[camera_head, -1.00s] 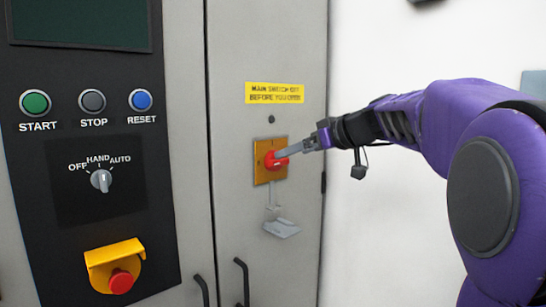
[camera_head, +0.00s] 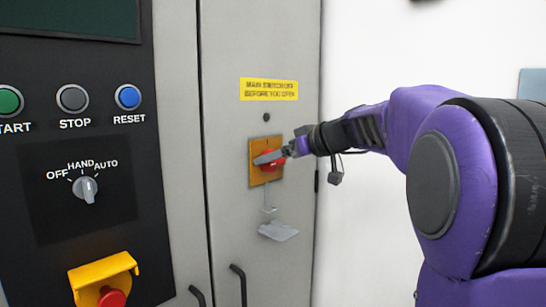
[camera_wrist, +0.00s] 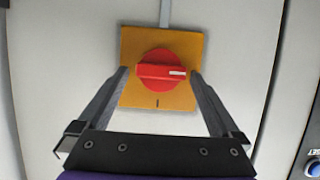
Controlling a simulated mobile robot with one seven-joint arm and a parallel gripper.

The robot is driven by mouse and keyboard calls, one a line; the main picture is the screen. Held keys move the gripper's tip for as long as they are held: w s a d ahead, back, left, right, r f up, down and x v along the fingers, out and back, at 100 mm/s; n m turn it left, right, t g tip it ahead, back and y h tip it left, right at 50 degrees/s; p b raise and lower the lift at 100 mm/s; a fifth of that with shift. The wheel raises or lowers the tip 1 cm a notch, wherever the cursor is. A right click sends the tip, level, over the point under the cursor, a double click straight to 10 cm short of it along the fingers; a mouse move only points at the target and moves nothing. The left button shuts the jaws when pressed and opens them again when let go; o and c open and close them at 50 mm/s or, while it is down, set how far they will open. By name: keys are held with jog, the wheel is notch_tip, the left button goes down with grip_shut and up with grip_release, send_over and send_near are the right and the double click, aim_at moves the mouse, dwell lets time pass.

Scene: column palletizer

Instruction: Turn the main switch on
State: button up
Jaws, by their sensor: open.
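The main switch is a red rotary knob (camera_wrist: 160,70) on a yellow-orange plate (camera_head: 255,178) on the grey cabinet door. In the wrist view its raised bar lies crosswise, with a white mark at the right end; a dark tick is on the plate (camera_wrist: 150,97) below it. My gripper (camera_wrist: 158,75) is open, one finger on each side of the knob; contact cannot be told. In the head view my gripper (camera_head: 268,157) reaches in from the right, and a finger hides part of the knob (camera_head: 274,167).
A yellow warning label (camera_head: 269,89) is above the switch. A grey tag-like piece (camera_head: 278,231) hangs below it. A black panel on the left carries buttons, a selector (camera_head: 85,189) and a red emergency button (camera_head: 112,297). Door handles (camera_head: 239,285) stand out at the bottom.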

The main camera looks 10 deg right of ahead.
jog(key=shift+c, duration=0.2)
jog(key=c, duration=1.3)
jog(key=shift+d+m+y, duration=0.1)
jog(key=shift+m+y, duration=0.2)
jog(key=m, duration=0.1)
jog(key=m+g+y, duration=0.1)
jog(key=shift+w+d+f+m, duration=0.1)
jog(key=shift+w+d+m, duration=0.1)
jog(key=shift+m, duration=0.1)
jog(key=m+y, duration=0.2)
jog(key=m, duration=0.1)
jog(key=shift+w+d+f+g, duration=0.1)
jog(key=shift+d+g, duration=0.1)
jog(key=shift+g, duration=0.1)
jog(key=m, duration=0.1)
jog(key=m+y, duration=0.2)
jog(key=shift+w+d+f+m, duration=0.1)
jog(key=shift+d+f+m, duration=0.05)
jog(key=shift+f+m, duration=0.15)
jog(key=shift+f+m+y+p, duration=0.2)
jog(key=shift+m+y+p, duration=0.2)
jog(key=shift+m+y, duration=0.9)
jog(key=shift+m+h, duration=0.4)
jog(key=shift+m, duration=0.2)
